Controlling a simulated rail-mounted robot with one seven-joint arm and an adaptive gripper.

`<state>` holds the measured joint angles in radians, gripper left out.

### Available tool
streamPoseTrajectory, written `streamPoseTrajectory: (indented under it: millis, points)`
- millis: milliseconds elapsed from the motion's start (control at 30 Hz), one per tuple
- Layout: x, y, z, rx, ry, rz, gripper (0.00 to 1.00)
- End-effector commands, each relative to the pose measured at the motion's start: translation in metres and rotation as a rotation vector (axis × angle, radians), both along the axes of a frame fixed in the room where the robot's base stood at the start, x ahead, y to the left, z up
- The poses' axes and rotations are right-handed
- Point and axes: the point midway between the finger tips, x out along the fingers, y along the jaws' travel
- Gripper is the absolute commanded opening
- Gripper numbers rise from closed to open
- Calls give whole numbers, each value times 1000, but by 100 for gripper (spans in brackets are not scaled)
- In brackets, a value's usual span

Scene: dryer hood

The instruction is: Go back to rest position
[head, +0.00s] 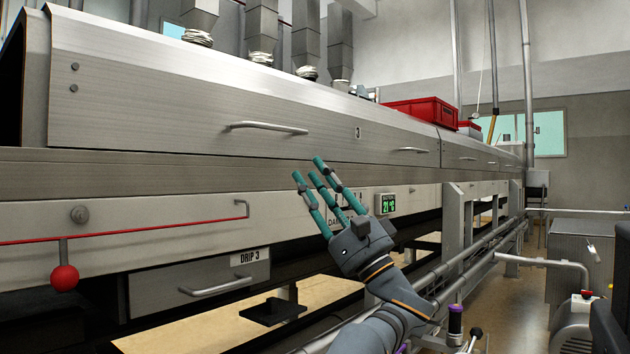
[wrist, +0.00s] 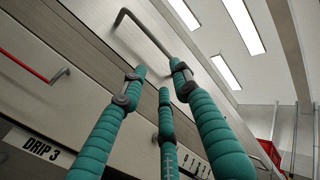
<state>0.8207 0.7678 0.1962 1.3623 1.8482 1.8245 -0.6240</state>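My gripper (head: 325,185) has teal ribbed fingers and is raised in front of the dryer hood's lower panel, fingers pointing up and slightly left. The fingers are spread apart with nothing between them. In the wrist view, the fingers (wrist: 160,85) also stand apart and empty. The hood (head: 220,95) is a long steel cover with a bar handle (head: 268,128) and the number 3; it looks closed. In the head view, the fingers are below and right of that handle. The gripper hides part of a label on the lower panel.
A red rod with a ball knob (head: 65,278) and a drawer marked DRIP 3 (head: 200,280) are at the left. A small green display (head: 386,204) is just right of my gripper. Red crates (head: 420,112) sit on the hood. Pipes (head: 480,250) run along the right, beside open floor.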

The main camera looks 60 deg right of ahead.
Motion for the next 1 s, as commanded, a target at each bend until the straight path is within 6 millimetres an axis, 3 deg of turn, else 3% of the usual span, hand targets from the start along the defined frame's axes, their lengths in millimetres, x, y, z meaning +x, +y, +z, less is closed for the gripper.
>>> streamPoseTrajectory:
  millis: [367, 1000]
  points:
    - [4, 0, 4, -2, 1, 1, 30]
    - [61, -7, 72, -4, -1, 0, 30]
